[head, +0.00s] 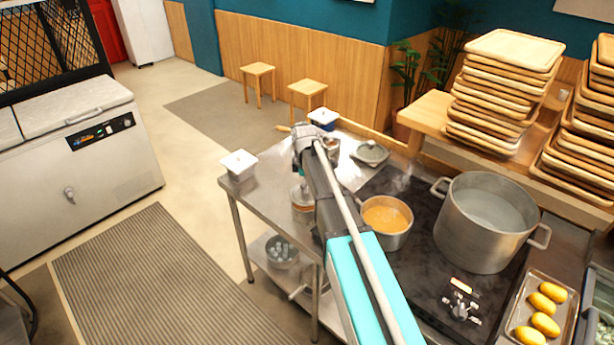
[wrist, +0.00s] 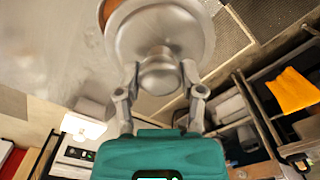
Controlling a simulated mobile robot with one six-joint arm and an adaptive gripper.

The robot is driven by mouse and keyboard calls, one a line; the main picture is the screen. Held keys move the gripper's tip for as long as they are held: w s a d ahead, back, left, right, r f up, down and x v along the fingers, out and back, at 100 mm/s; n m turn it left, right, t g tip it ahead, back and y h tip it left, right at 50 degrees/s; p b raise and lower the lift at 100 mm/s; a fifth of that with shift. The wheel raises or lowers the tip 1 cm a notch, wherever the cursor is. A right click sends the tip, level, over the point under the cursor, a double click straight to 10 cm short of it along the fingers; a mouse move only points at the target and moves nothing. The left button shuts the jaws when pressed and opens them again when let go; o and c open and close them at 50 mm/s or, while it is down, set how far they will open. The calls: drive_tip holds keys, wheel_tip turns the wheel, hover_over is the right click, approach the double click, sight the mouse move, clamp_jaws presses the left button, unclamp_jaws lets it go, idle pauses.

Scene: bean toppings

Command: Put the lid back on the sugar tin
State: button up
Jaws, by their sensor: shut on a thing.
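My gripper (wrist: 162,88) is shut on the round knob of a silver metal lid (wrist: 140,38). The knob sits between the two fingertips in the wrist view. A brownish-orange round surface (wrist: 120,7) shows past the lid at the top edge; I cannot tell whether the lid touches it. In the head view my gripper (head: 301,184) points down at the table's front edge, with a round copper-brown and silver thing (head: 303,200) under it, partly behind my arm. I cannot tell for sure which container is the sugar tin.
A square white-topped container (head: 239,163) stands at the table's left corner, and a blue-and-white one (head: 323,117) at the back. A grey lidded dish (head: 370,153), a pan of orange beans (head: 387,216) and a large pot (head: 487,225) stand to the right. Bare steel table (head: 265,170) shows left of my gripper.

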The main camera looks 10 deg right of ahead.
drive_tip(key=w, duration=0.4)
drive_tip(key=shift+w+d, duration=0.15)
drive_tip(key=shift+d, duration=0.2)
drive_tip(key=shift+f, duration=0.15)
wheel_tip(320, 180, down, 6)
drive_tip(key=b, duration=0.6)
drive_tip(key=shift+f+b, duration=0.45)
drive_tip(key=shift+b, duration=0.15)
idle(2.9)
idle(0.4)
drive_tip(key=o, duration=1.3)
drive_tip(key=shift+c, duration=0.2)
